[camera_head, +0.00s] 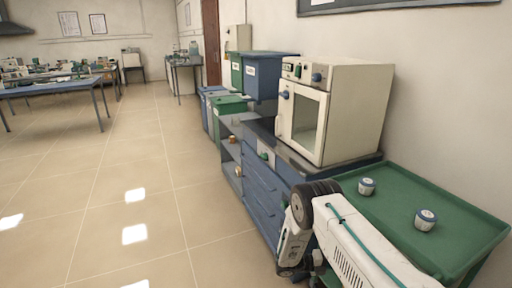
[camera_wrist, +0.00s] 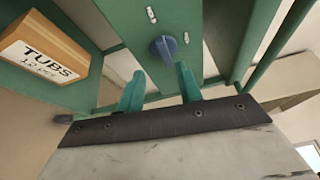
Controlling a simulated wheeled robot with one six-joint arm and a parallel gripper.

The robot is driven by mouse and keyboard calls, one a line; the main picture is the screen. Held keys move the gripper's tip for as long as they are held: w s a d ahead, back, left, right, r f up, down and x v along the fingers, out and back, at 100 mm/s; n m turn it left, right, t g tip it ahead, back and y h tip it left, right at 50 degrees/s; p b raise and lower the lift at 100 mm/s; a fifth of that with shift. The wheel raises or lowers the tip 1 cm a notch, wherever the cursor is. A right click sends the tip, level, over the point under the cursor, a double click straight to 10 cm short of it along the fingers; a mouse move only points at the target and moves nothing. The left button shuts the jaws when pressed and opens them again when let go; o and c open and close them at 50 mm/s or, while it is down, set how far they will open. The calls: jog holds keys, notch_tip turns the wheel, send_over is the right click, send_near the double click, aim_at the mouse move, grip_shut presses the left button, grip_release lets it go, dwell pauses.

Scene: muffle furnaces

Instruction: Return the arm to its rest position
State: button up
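My arm (camera_head: 350,250) is white with a dark joint and shows at the lower right of the head view, beside the green-topped table. It is folded low in front of the blue drawer unit. My gripper (camera_wrist: 159,70) shows in the wrist view with two teal fingers standing apart. Nothing is seen held between them. A blue knob (camera_wrist: 164,47) on a green panel appears beyond the fingertips; I cannot tell whether they touch it. My fingers are not seen in the head view.
A cream furnace (camera_head: 352,110) with a windowed door stands on the blue drawer unit (camera_head: 262,195). Two small lidded tubs (camera_head: 366,187) (camera_head: 425,219) sit on the green table (camera_head: 462,215). A TUBS box (camera_wrist: 42,50) shows in the wrist view. Floor at left is clear.

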jog(key=s+f+m+g, duration=0.1)
jog(key=s+m+g, duration=0.1)
jog(key=s+m, duration=0.25)
jog(key=s+a+r+m+g+y, duration=0.1)
jog(key=s+a+r+m+y, duration=0.1)
jog(key=s+r+m+y, duration=0.65)
jog(key=s+a+r+m+g+h, duration=0.15)
jog(key=r+m, duration=0.45)
jog(key=r, duration=0.7)
jog(key=s+a+r+m+g+y, duration=0.25)
jog(key=s+r+m+y, duration=0.35)
jog(key=r, duration=0.5)
jog(key=s+a+r+m+t+y, duration=0.2)
jog(key=s+r+m+t, duration=0.2)
jog(key=s+r, duration=0.4)
jog(key=s+a+r+m+t+y, duration=0.2)
jog(key=s+r+m+t, duration=0.3)
jog(key=s+r, duration=0.4)
jog(key=shift+r+y, duration=0.35)
jog(key=shift+y, duration=0.05)
jog(key=shift+a, duration=0.1)
